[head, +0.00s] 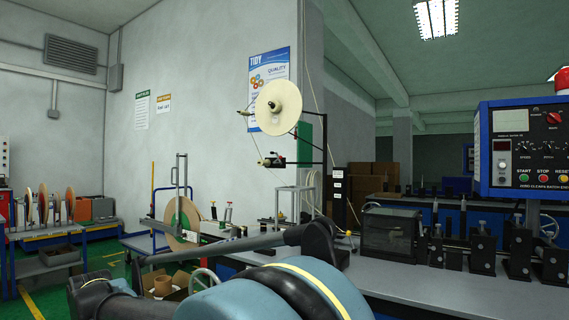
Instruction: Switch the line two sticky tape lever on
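A cream tape reel (278,106) hangs on a black upright frame (325,165) behind the workbench. A thin rod with a yellowish knob (349,233) stands at the bench near the frame's foot. My arm crosses the lower foreground and hides part of the bench. My gripper's fingers do not show.
The grey bench (470,290) runs to the right with a dark clear-sided box (388,232) and several black clamps (481,254). A blue control panel (525,148) stands at right. A rack of reels (56,203) is at far left. Green floor shows at left.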

